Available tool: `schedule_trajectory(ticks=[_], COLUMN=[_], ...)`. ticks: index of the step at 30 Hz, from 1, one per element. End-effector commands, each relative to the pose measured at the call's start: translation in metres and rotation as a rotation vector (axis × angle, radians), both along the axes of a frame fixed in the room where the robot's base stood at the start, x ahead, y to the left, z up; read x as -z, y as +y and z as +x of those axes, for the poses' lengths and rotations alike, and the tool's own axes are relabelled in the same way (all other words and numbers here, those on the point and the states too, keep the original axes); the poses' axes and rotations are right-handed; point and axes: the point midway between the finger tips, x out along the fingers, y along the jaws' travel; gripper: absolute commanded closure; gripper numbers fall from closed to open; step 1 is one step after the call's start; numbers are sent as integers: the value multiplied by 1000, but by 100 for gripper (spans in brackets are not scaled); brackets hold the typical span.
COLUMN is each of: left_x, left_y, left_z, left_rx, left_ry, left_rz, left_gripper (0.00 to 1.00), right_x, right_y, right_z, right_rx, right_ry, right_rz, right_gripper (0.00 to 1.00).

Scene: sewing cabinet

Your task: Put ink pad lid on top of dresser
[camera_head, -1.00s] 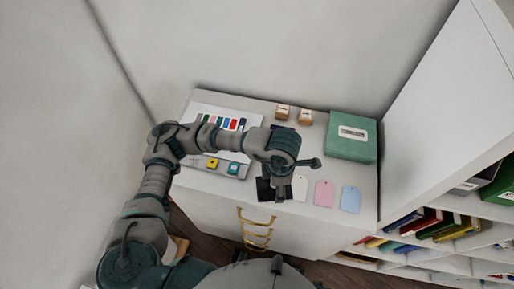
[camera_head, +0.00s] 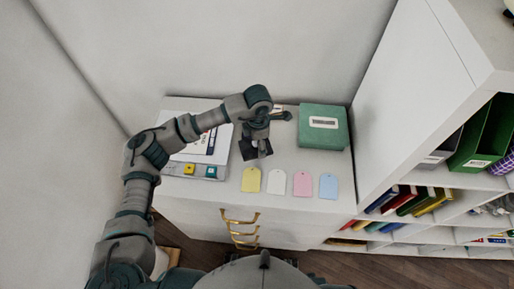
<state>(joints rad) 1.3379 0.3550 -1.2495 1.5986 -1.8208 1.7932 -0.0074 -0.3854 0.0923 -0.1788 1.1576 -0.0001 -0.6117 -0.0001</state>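My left arm reaches in from the left over the white dresser top (camera_head: 228,205). My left gripper (camera_head: 257,153) points down toward the front of the top. A dark, flat square, apparently the ink pad lid (camera_head: 247,149), is at its fingertips and shows on both sides of them. The gripper appears shut on it. Whether the lid touches the dresser top is hard to tell. The gripper and wrist hide what lies behind them. My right gripper is not in view.
Yellow (camera_head: 251,180), white (camera_head: 277,181), pink (camera_head: 303,183) and blue (camera_head: 328,186) tags line the front. A green box (camera_head: 323,136) stands back right. A color sheet lies under my forearm, with small yellow (camera_head: 189,169) and teal (camera_head: 211,171) pieces. Shelves stand at right.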

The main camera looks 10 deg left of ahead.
Motion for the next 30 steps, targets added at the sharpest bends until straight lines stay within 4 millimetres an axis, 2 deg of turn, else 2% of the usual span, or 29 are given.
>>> schedule_trajectory(ticks=[3,6,15,16,18,25,30], left_x=[22,34,36,36,35,35,31], left_y=[3,6,4,3,3,1,3], left_z=[-2,-2,-2,-2,-2,-2,-1], left_rx=[-1,-1,-1,-1,0,0,-1], left_ry=[5,3,2,2,1,2,1], left_rz=[-1,-5,-3,-2,-2,0,-3], left_gripper=[47,47,47,13,0,0,0], right_x=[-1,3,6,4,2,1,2], right_y=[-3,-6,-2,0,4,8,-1], right_z=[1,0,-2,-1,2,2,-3], right_rx=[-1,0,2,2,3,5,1], right_ry=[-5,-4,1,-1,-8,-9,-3], right_rz=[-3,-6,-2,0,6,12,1], right_gripper=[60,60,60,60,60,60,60])
